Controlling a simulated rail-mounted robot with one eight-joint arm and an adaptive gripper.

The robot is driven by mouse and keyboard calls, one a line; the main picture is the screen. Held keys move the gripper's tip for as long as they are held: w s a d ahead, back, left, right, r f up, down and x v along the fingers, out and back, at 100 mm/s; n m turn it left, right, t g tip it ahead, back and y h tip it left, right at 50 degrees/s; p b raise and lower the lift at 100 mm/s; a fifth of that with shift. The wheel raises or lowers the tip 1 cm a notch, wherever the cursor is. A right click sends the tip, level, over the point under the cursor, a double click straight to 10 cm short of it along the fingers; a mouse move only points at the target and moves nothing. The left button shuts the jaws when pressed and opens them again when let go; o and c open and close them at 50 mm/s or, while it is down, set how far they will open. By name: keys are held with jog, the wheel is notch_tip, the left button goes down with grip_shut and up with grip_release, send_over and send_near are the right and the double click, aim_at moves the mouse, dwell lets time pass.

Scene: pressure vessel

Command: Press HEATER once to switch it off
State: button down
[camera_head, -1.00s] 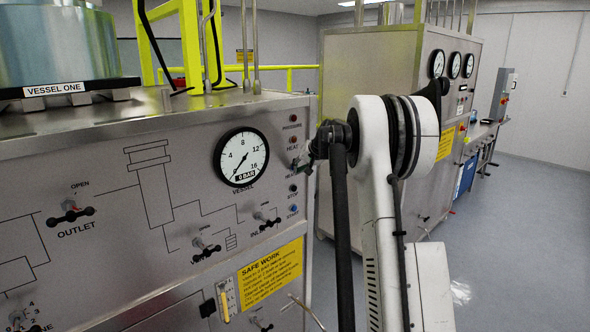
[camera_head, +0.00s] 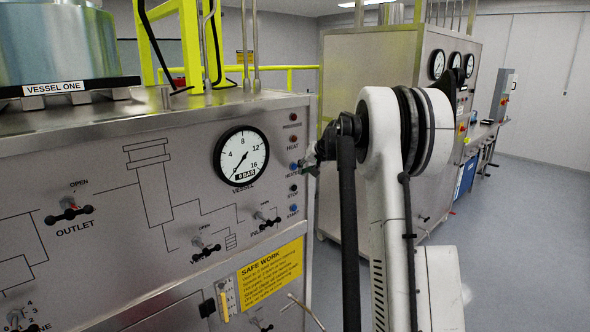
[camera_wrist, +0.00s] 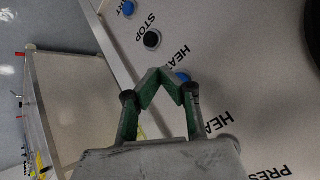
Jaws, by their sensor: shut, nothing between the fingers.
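The HEATER button (camera_head: 293,166) is a small blue button in the column at the panel's right edge, below the HEAT lamp (camera_head: 293,138). My gripper (camera_head: 304,168) is just right of it in the head view. In the wrist view, a blue button (camera_wrist: 182,76) beside a partly read "HEA..." label shows just beyond and right of my gripper's closed green-sided fingertips (camera_wrist: 158,74). The fingertips hold nothing and appear apart from the button. The HEAT lamp looks dark red; I cannot tell whether it is lit.
Below HEATER are a dark STOP button (camera_head: 293,188) and a blue START button (camera_head: 293,210); STOP also shows in the wrist view (camera_wrist: 152,39). A VESSEL gauge (camera_head: 241,154) is left of the column. A second steel cabinet (camera_head: 375,60) stands behind my arm.

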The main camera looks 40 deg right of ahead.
jog(key=s, duration=0.4)
jog(key=shift+d+b, duration=0.1)
jog(key=shift+b, duration=0.3)
dwell(0.5)
jog(key=s+a+r+n+b, duration=0.15)
jog(key=s+a, duration=0.35)
jog(key=a, duration=0.6)
jog(key=s+a+n+g+b, duration=0.15)
jog(key=s+a, duration=0.35)
jog(key=a, duration=0.5)
jog(key=s+a+n+b, duration=0.15)
jog(key=s+a, duration=0.25)
jog(key=a, duration=0.7)
jog(key=s+a+f+n+b, duration=0.1)
jog(key=s+a+f, duration=0.3)
jog(key=s, duration=0.4)
jog(key=s+a+f+n+b, duration=0.1)
jog(key=s+a+f+b, duration=0.1)
jog(key=s+a+f, duration=0.3)
jog(key=s+a+f+n+b, duration=0.1)
jog(key=s+a+f, duration=0.4)
jog(key=s, duration=0.6)
jog(key=shift+s+a+b, duration=0.25)
jog(key=shift+a+b, duration=0.05)
jog(key=shift+a, duration=0.5)
